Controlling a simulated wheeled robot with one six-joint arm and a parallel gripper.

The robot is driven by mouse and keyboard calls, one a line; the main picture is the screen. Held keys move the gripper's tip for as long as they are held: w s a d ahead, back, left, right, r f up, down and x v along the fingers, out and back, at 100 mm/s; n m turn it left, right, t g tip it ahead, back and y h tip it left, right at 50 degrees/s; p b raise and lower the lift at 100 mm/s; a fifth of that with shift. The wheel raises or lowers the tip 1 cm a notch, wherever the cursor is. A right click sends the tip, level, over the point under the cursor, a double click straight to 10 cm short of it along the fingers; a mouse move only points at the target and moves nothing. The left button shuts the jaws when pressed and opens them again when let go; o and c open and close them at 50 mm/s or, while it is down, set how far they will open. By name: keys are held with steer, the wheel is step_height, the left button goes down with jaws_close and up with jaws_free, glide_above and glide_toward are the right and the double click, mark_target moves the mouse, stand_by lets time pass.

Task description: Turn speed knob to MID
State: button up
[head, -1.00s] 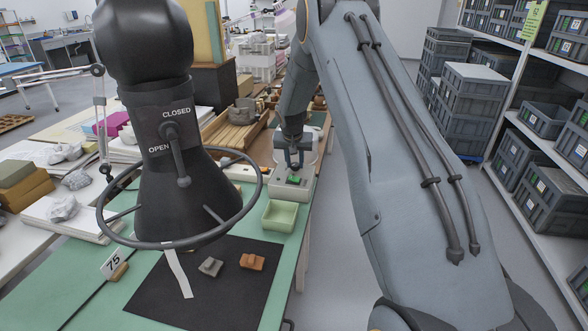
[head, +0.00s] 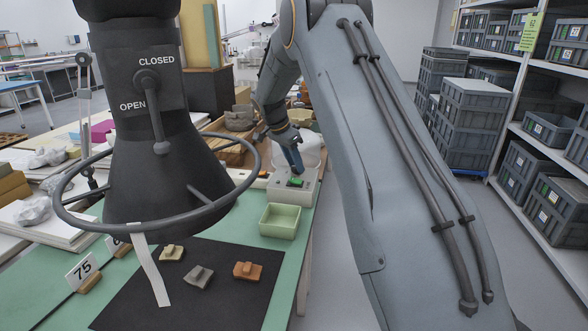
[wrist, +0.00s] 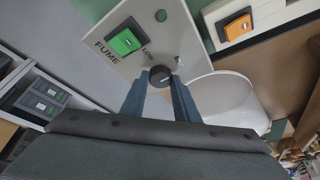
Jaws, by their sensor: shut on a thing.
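The speed knob (wrist: 160,76) is small, round and dark, on a light panel (wrist: 180,40) in the wrist view. The label LOW stands at its upper left. Which way its pointer faces is too small to tell. My gripper (wrist: 158,92) has its two blue-grey fingers on either side of the knob, shut on it. A lit green rocker switch (wrist: 125,41) labelled FUME is beside it. In the head view, my gripper (head: 294,160) reaches down to the white unit (head: 305,190) with the green switch (head: 295,182); the knob is hidden there.
An orange switch (wrist: 236,27) sits on a separate panel close to the right. A pale green tray (head: 280,221) stands in front of the unit. A black mat (head: 205,300) holds several sherds. A black hood with a ring (head: 155,190) hangs at the left.

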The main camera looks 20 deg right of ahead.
steer(key=shift+w+a+m, duration=0.1)
steer(key=shift+m, duration=0.3)
steer(key=o, duration=1.1)
steer(key=shift+c, duration=0.2)
steer(key=b+v, duration=0.1)
steer(key=v, duration=0.6)
steer(key=shift+r, duration=0.4)
steer(key=shift+a, duration=0.15)
